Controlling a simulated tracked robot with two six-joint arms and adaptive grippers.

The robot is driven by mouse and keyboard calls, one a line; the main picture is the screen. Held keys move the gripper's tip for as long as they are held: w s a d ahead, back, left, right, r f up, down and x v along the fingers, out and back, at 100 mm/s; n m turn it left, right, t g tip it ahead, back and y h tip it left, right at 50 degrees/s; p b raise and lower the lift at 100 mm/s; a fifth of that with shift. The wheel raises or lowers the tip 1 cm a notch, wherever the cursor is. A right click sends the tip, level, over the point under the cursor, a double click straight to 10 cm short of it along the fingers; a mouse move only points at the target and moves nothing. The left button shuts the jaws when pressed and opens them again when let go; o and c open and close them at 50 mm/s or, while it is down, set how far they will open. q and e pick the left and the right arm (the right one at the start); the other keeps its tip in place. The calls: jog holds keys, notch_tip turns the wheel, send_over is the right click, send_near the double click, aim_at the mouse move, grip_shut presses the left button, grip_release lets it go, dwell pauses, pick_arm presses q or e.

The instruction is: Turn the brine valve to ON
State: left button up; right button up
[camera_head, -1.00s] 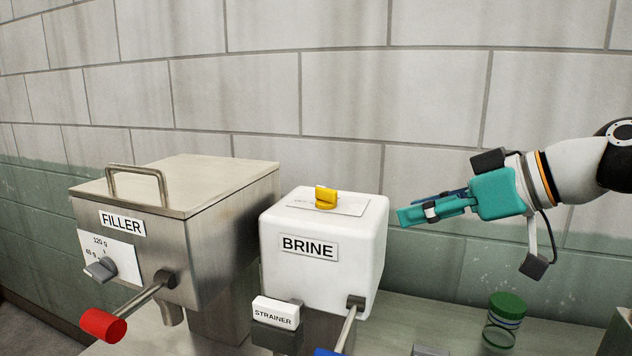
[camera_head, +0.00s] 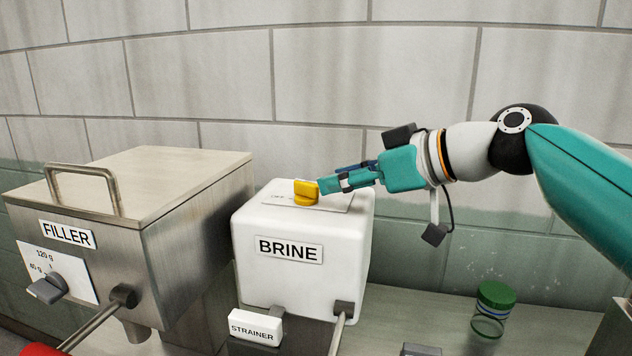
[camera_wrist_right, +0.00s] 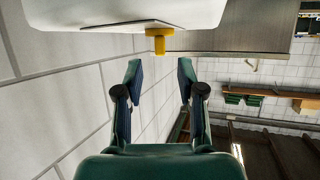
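The brine valve is a yellow handle (camera_head: 306,191) on a plate on top of the white box labelled BRINE (camera_head: 338,258). In the right wrist view the yellow handle (camera_wrist_right: 159,40) is centred a little beyond and above the fingertips. My right gripper (camera_head: 326,185) comes in from the right over the box, its tips close beside the handle. In the wrist view my right gripper (camera_wrist_right: 160,75) is open, with nothing between its fingers. I cannot tell whether a finger touches the handle. My left gripper is not in view.
A steel FILLER box (camera_head: 190,240) with a dial (camera_head: 48,288) stands left of the brine box. A STRAINER label (camera_head: 255,327) sits below the brine box. A green-lidded jar (camera_head: 489,310) stands on the counter at right. A tiled wall (camera_head: 330,80) is behind.

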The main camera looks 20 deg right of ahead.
aim_at(314, 183)
jog(key=x, duration=0.5)
jog(key=shift+w+a+f+p, duration=0.1)
jog(key=shift+w+a+p, duration=0.15)
jog(key=shift+p, duration=0.05)
jog(key=shift+c, duration=0.3)
grip_shut()
jog(key=shift+d, duration=0.1)
